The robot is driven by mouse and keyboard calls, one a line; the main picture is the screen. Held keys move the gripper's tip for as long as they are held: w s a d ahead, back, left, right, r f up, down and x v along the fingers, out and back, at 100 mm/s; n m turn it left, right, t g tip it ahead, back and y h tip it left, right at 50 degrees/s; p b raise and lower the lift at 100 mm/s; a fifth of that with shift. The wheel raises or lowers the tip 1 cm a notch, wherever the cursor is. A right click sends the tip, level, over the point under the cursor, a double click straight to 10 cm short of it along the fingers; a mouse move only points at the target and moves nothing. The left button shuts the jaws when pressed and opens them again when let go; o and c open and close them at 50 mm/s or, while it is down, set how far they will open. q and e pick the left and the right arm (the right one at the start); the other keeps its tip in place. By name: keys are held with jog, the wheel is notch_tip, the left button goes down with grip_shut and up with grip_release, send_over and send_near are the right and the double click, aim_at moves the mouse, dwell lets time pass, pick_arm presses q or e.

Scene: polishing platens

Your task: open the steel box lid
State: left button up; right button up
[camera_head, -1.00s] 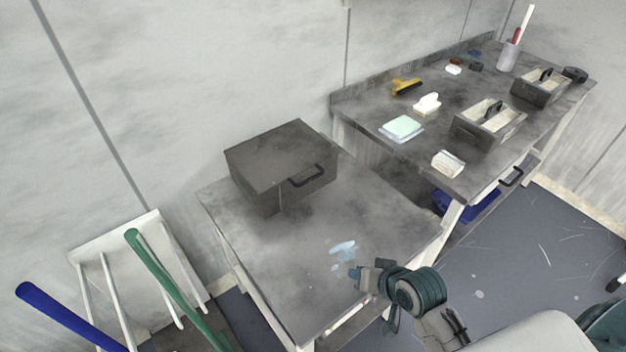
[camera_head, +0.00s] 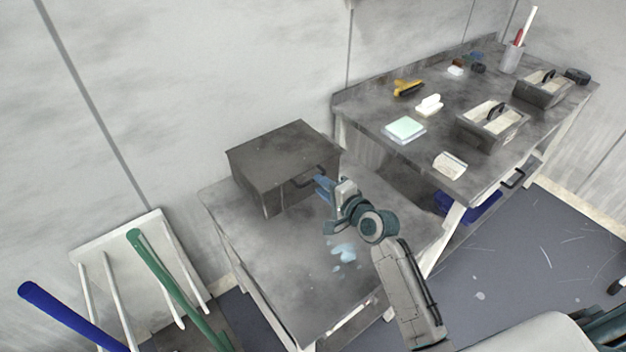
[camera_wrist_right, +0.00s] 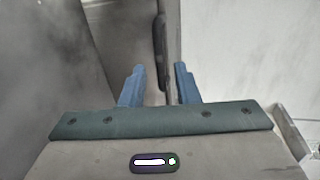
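The dark steel box (camera_head: 270,165) stands on the near grey table with its lid (camera_head: 285,143) shut. A dark handle (camera_head: 308,177) sits on its front side. My right gripper (camera_head: 321,184) is right at this handle, at the box's front right. In the right wrist view, the two blue fingers (camera_wrist_right: 158,85) are apart, with the dark handle (camera_wrist_right: 160,52) ahead of the gap between them. I cannot tell whether the fingers touch the handle. My left gripper is not in view.
The near table top (camera_head: 270,260) is clear but for pale blue smears (camera_head: 343,252). A long bench (camera_head: 385,105) at the right holds two caddies (camera_head: 490,122), a yellow brush (camera_head: 408,88) and pads. Blue and green poles (camera_head: 165,275) stand at lower left. A wall is behind the box.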

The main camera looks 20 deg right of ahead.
aim_at(313, 181)
jog(key=shift+x, duration=2.3)
jog(key=shift+c, duration=0.2)
grip_shut()
